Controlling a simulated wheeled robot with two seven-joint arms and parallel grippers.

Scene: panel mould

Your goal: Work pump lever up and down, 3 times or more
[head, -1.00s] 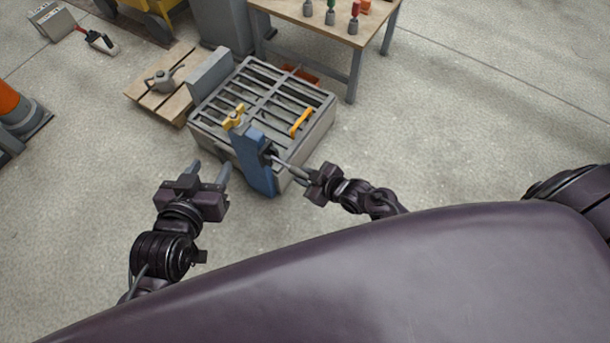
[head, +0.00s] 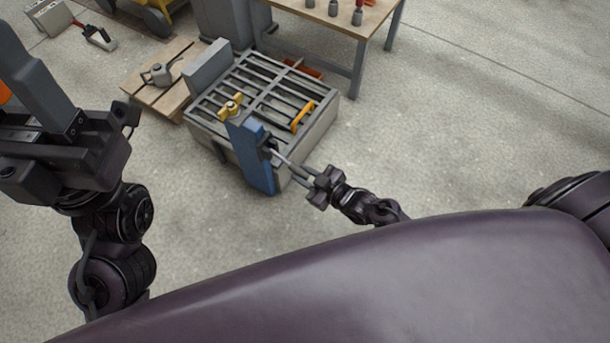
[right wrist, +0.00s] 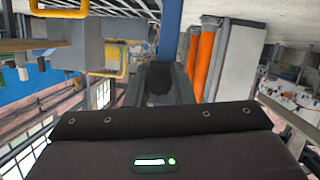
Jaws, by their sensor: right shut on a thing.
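The blue pump post (head: 253,158) stands at the front side of the grey panel mould (head: 318,130). A short lever (head: 272,150) comes out of the post toward my right gripper (head: 285,165). My right gripper is shut on the lever; the fingers hide most of it. In the right wrist view, a dark rounded end, apparently the lever's (right wrist: 158,82), sits between the fingers, with the blue post (right wrist: 169,35) beyond. My left gripper (head: 35,75) is large and raised at the left edge, away from the mould. Its jaw gap does not show clearly.
A workbench (head: 350,22) stands behind. Floor to the right is clear.

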